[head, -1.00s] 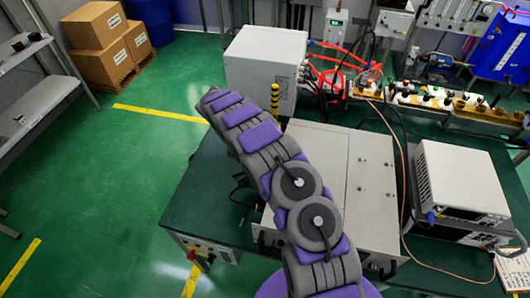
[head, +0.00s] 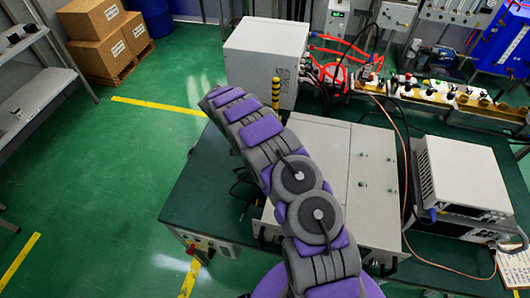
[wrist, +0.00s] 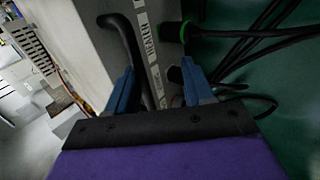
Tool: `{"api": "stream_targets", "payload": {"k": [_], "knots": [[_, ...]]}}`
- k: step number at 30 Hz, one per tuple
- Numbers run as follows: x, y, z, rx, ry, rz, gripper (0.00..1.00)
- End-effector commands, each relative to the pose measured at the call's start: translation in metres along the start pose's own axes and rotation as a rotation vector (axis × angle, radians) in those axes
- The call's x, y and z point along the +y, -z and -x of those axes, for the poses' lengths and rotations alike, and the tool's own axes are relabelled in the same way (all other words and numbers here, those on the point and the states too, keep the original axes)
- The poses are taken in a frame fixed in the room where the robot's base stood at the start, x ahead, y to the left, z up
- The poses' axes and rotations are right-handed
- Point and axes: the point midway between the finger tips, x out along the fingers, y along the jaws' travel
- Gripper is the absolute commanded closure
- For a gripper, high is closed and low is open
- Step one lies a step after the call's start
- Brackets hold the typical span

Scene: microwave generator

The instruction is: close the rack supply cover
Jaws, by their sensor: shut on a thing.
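In the wrist view, my gripper (wrist: 160,85) has two blue fingers with a black bar-like handle (wrist: 128,45) between them, and it is shut on that handle. The handle runs along a grey panel (wrist: 103,42) with white lettered labels (wrist: 152,62). In the head view, my purple and grey arm reaches across a grey rack unit (head: 370,185) with a flat top on the green table (head: 200,195). My gripper does not show there. I cannot tell which panel is the rack supply cover.
A white cabinet (head: 255,62) stands at the table's back. A white instrument (head: 465,180) sits at the right. Red hoses (head: 335,75) and dark cables (wrist: 265,40) run nearby. Boxes (head: 98,40) and a shelf (head: 35,90) stand left; the green floor between is clear.

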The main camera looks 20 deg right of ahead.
Motion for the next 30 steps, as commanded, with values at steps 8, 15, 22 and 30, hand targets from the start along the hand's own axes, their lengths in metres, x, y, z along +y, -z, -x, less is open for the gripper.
{"api": "stream_targets", "payload": {"k": [8,15,22,30], "knots": [[-0.004,0.0,0.007,0.013,0.01,0.001,0.62],[-0.004,-0.001,0.009,0.015,0.01,0.001,0.62],[-0.005,-0.001,0.017,0.017,0.012,0.0,0.62],[-0.003,-0.001,0.065,0.016,0.012,-0.001,0.62]]}}
